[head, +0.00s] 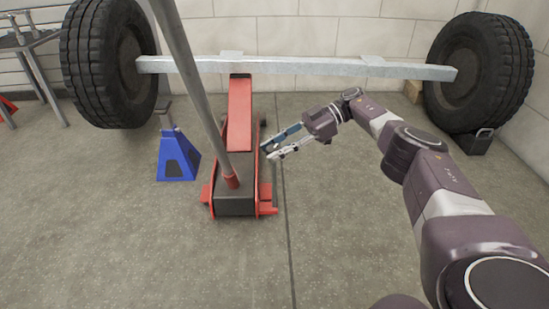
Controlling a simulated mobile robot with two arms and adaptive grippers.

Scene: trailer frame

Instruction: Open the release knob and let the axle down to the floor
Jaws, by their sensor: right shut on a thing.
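The axle (300,67) is a long pale metal beam across the back, with a black wheel at each end, the left wheel (107,60) and the right wheel (480,72). A red and black floor jack (240,118) stands under it left of centre, its red arm reaching up to the beam. Its long grey handle (188,70) tilts up to the left. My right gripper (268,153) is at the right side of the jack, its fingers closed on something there. The release knob is small and hidden between the fingertips. My left gripper is out of view.
A blue axle stand (177,155) stands left of the jack, in front of the left wheel. A dark block (478,140) lies by the right wheel. A metal table (30,45) is at the far left. The front floor is clear.

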